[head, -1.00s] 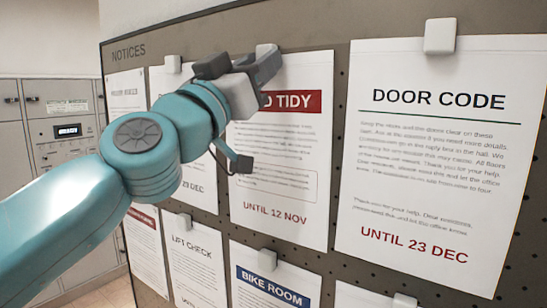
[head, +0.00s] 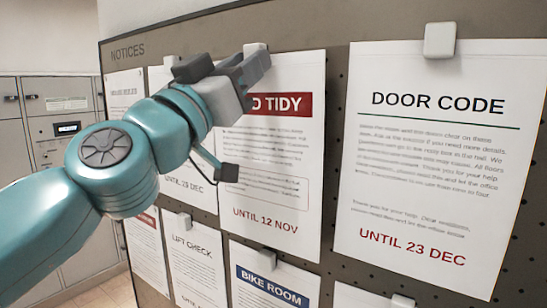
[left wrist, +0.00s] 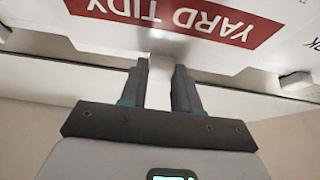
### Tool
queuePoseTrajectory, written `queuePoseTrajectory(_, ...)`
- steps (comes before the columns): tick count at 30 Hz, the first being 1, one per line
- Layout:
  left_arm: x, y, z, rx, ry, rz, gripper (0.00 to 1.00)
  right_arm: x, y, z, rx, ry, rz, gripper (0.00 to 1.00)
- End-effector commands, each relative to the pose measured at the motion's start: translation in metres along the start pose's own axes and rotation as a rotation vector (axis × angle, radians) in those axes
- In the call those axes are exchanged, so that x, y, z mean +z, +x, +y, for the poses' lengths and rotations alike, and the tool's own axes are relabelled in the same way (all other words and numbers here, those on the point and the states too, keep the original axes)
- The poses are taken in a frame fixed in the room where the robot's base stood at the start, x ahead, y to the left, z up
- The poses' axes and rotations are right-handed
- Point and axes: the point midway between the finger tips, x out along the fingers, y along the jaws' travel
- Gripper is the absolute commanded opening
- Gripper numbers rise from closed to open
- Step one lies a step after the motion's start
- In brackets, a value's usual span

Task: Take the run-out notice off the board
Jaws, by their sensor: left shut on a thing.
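The YARD TIDY notice (head: 270,180) is white with a red title band and reads UNTIL 12 NOV. Its title shows upside down in the left wrist view (left wrist: 190,20). My left gripper (head: 258,58) is at its top edge and covers part of the title. In the left wrist view, the gripper (left wrist: 161,72) is shut on the pale magnet (left wrist: 161,68) at that edge. The notice hangs in front of the board (head: 340,62), slightly shifted from its earlier place. The DOOR CODE notice (head: 430,180), reading UNTIL 23 DEC, hangs to the right. My right gripper is not in view.
LIFT CHECK (head: 193,265) and BIKE ROOM (head: 272,290) notices hang below. Another notice (head: 190,182), partly behind my arm, reads UNTIL 23 DEC. A pale magnet (head: 439,40) holds the DOOR CODE notice. Grey mailboxes (head: 65,150) stand at the left; their small display is unreadable.

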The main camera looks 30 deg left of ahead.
Motion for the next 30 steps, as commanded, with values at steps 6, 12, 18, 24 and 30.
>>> queuePoseTrajectory(6, -0.004, -0.006, 0.0, 0.0, -0.001, 0.002, 0.04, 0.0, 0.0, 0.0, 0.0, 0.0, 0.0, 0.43)
queuePoseTrajectory(12, -0.012, -0.021, 0.0, 0.0, -0.002, 0.002, 0.04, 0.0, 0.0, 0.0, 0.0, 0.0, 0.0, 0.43)
queuePoseTrajectory(18, -0.021, -0.037, 0.001, 0.001, -0.003, 0.002, 0.04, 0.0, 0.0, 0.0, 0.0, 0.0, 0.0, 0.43)
queuePoseTrajectory(24, -0.029, -0.052, 0.001, 0.001, -0.003, 0.004, 0.04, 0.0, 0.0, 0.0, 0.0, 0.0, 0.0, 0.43)
queuePoseTrajectory(30, -0.034, -0.062, 0.001, 0.0, -0.001, 0.001, 0.04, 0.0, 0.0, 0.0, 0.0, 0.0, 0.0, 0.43)
